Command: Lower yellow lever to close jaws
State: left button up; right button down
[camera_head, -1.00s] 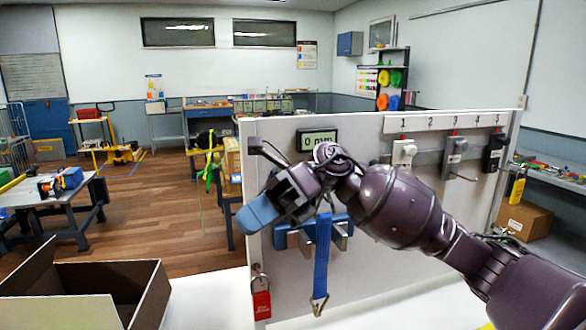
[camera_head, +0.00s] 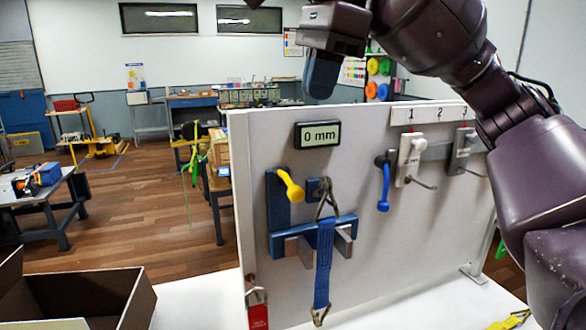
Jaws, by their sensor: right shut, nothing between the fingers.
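The yellow lever (camera_head: 291,186) is mounted at the upper left of the white panel, on a blue clamp body (camera_head: 278,208). It slants down to the right. Below it, two grey metal jaws (camera_head: 305,251) stick out under a blue crossbar, with a gap between them. A blue strap (camera_head: 323,265) hangs in that gap from a metal ring on a blue mount, with a hook at its lower end. The display (camera_head: 318,134) reads 0 mm. My right gripper (camera_head: 321,78) is shut and empty, above the panel's top edge, apart from the lever. My left gripper is out of view.
A blue handle (camera_head: 384,187) and a white device (camera_head: 410,158) are on the panel to the right. A red padlock (camera_head: 257,308) hangs at its lower left. An open cardboard box (camera_head: 110,296) stands left. My right arm covers the upper right.

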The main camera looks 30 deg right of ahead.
aim_at(296, 186)
jog(key=shift+d+r, duration=0.15)
jog(key=shift+r, duration=0.1)
jog(key=x, duration=1.4)
jog(key=shift+p, duration=0.3)
jog(key=shift+f, duration=0.1)
